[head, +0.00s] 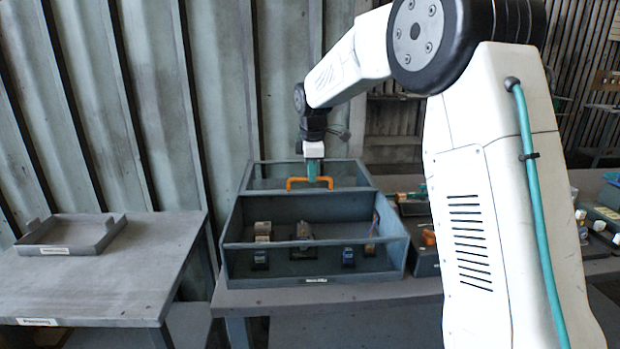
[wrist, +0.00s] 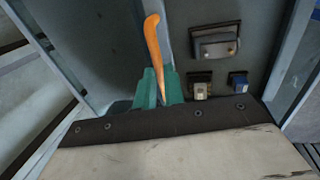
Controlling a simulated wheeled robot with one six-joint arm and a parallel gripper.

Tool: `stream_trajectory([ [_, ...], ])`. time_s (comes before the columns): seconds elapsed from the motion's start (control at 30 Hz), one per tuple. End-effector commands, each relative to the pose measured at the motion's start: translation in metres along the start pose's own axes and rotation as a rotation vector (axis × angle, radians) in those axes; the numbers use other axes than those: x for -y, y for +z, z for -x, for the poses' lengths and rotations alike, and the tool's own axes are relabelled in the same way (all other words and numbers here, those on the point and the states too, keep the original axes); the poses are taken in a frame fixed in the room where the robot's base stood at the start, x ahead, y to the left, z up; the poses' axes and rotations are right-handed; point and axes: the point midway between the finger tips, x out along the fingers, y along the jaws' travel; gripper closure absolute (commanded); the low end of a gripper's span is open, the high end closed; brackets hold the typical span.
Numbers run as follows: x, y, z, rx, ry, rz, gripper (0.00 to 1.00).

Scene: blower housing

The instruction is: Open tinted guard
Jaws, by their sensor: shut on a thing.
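The blower housing (head: 318,281) is a blue-grey open-fronted box on the bench, with several small components inside. An orange handle (head: 291,184) shows at the back part of the housing, and edge-on in the wrist view (wrist: 153,45). My gripper (head: 314,178) has teal fingers and is shut on the orange handle; the fingers also show on either side of it in the wrist view (wrist: 158,90). The tinted guard is hard to make out; a see-through panel (head: 265,178) lies behind the handle, and I cannot tell its exact angle.
In the wrist view, a grey module (wrist: 214,48), a white-topped part (wrist: 200,90) and a blue part (wrist: 238,80) sit inside the housing. A side table at left holds a shallow grey tray (head: 72,235). More equipment (head: 425,262) stands close to the housing's right.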

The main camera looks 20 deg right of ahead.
Motion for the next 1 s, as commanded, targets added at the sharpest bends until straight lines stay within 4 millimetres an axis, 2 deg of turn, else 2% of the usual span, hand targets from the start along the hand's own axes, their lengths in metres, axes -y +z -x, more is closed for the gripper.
stream_trajectory([
  [0.2, -0.0088, 0.0007, -0.0011, -0.001, 0.001, 0.002, 1.00],
  [0.57, -0.0090, -0.0009, -0.0009, 0.000, 0.001, 0.004, 1.00],
  [0.6, -0.0090, -0.0010, -0.0009, 0.000, 0.001, 0.004, 0.81],
  [0.67, -0.0089, -0.0011, -0.0010, 0.000, 0.001, 0.005, 0.67],
  [1.0, -0.0094, 0.0006, 0.0029, 0.000, 0.001, 0.002, 0.67],
])
